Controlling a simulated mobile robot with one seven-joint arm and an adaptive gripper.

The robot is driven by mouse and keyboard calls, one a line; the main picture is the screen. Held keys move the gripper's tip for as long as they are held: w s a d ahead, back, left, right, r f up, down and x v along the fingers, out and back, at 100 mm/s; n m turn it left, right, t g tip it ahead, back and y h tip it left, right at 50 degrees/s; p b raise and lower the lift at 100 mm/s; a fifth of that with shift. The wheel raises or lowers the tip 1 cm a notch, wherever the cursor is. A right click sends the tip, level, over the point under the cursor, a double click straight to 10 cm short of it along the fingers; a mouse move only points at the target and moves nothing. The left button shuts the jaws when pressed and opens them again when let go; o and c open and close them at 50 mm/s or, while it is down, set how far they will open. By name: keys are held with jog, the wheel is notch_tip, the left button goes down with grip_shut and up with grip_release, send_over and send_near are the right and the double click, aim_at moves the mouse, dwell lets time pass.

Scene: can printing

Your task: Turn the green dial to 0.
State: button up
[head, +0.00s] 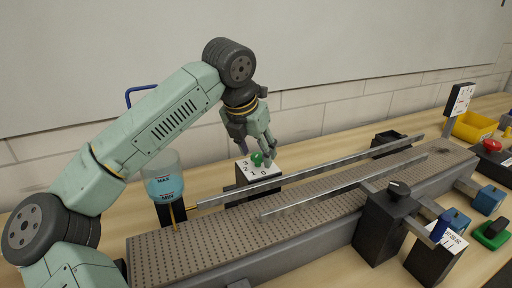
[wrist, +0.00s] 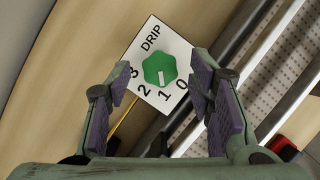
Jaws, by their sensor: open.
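The green dial (wrist: 160,68) sits on a white label plate (wrist: 150,43) marked DRIP, with the numbers 3, 2, 1 and 0 around its lower side. Its white pointer mark points down in the wrist view, at about the 1. In the head view the dial (head: 257,159) is on top of a dark box behind the conveyor. My gripper (wrist: 162,73) is open, with one finger on each side of the dial and gaps between pads and dial. In the head view my gripper (head: 259,148) is just above the dial, pointing down; contact is not visible.
A perforated conveyor (head: 190,247) with metal rails (head: 310,172) runs in front of the dial. A blue-filled container (head: 165,188) marked MAX and MIN stands left of it. A black knob (head: 399,189) is at right. The wall is close behind.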

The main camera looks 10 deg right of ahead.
jog(key=shift+f, duration=0.1)
jog(key=shift+c, duration=0.4)
grip_shut()
